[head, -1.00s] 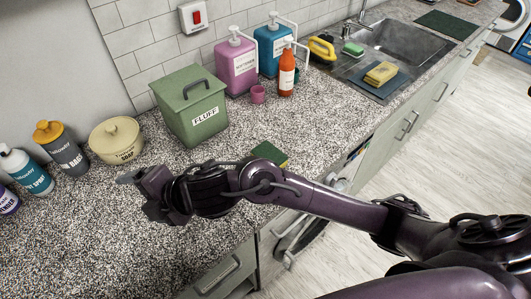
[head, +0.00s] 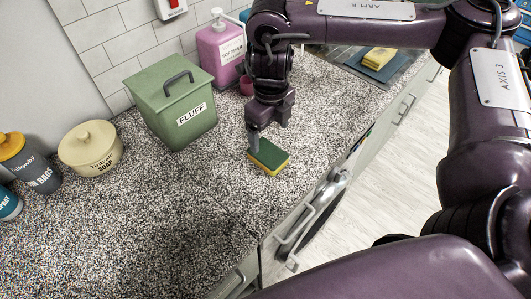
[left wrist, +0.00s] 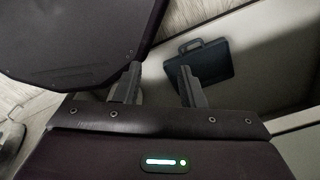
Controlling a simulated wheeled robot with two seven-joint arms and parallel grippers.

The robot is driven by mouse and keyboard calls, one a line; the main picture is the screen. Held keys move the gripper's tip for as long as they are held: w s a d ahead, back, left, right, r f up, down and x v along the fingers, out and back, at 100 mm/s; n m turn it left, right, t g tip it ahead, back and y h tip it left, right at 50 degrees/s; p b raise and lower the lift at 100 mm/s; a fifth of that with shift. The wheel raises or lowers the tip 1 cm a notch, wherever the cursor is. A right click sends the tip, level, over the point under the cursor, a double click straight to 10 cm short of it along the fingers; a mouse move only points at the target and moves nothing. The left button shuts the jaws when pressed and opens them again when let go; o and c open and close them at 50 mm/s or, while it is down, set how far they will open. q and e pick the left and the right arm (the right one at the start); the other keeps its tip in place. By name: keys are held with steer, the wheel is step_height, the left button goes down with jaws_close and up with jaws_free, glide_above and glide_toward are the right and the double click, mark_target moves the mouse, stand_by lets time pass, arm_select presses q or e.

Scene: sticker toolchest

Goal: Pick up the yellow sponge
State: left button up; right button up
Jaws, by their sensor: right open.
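A sponge with a green top and yellow underside (head: 268,157) lies flat on the speckled counter near its front edge. My right gripper (head: 256,141) points down at the sponge's left end, in the head view. Its jaws are open, one finger hides the other, and I cannot tell whether it touches the sponge. Another yellow sponge (head: 379,58) lies on a blue cloth by the sink, partly behind my right arm. My left gripper (left wrist: 158,82) shows only in the left wrist view, with its fingers apart and nothing between them.
A green FLUFF box (head: 172,110) stands left of the right gripper, with a pink softener bottle (head: 221,48) and small pink cup (head: 246,86) behind. A cream soap pot (head: 91,149) stands further left. The front left counter is clear. A dark handled case (left wrist: 200,62) shows beyond my left gripper.

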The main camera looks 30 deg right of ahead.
mark_target(268, 152)
step_height(268, 152, down, 3)
steer(key=shift+s+r, duration=0.1)
steer(key=shift+r, duration=0.05)
steer(key=shift+s+a+f+p, duration=0.15)
steer(key=shift+f+p, duration=0.1)
steer(key=shift+f, duration=1)
steer(key=shift+w+a+f+p, duration=0.1)
steer(key=shift+a+f+p, duration=0.1)
steer(key=shift+f, duration=1)
steer(key=shift+c, duration=0.3)
steer(key=c, duration=1)
